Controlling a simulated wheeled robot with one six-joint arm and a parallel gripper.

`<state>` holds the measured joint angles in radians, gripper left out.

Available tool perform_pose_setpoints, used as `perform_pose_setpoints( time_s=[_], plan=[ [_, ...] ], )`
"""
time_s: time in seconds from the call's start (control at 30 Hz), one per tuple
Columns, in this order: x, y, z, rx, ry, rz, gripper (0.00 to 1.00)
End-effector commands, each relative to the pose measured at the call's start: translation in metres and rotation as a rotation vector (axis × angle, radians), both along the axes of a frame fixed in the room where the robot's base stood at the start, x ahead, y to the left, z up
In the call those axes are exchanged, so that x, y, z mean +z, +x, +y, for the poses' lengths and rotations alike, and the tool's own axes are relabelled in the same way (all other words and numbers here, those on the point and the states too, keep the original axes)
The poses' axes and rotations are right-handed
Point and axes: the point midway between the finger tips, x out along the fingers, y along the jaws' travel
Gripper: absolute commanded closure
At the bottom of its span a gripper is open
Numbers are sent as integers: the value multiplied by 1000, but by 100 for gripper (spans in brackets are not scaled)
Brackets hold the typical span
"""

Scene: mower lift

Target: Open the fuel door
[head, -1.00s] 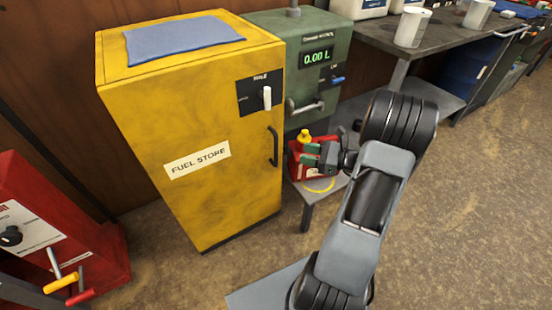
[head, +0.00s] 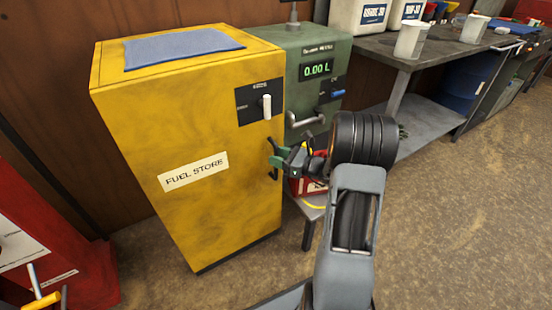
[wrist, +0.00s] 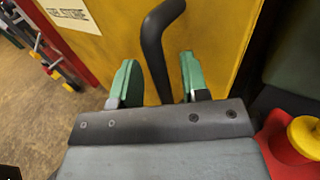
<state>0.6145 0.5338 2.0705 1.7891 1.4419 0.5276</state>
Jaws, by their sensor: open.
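The yellow fuel store cabinet (head: 190,160) stands upright with its door shut. Its dark vertical door handle (head: 273,166) is at the right edge of the front, partly hidden by my gripper in the head view. A white latch lever (head: 266,106) sits upright on a black plate above it. My gripper (head: 273,153) is open at the handle. In the wrist view the black handle (wrist: 158,45) comes down between the two green fingertips (wrist: 158,78), with a gap on each side. I cannot tell whether it touches either finger.
The green dispenser (head: 316,80) reading 0.00 L stands right of the cabinet. A red can (head: 305,187) sits on a low stand close below my gripper; its yellow cap (wrist: 305,135) shows in the wrist view. A red machine (head: 70,260) stands at left. Floor in front is open.

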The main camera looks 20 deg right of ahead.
Motion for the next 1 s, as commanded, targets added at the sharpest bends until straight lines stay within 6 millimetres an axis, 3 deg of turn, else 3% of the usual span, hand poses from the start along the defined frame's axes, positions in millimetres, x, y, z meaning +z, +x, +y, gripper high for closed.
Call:
perform_pose_setpoints(
  time_s=[0.47, 0.9, 1.0],
  plan=[
    [1, 7, 6, 0, 1, -1, 59],
    [0, 7, 6, 0, 1, -1, 100],
    [0, 7, 6, 0, 0, 0, 100]
  ],
)
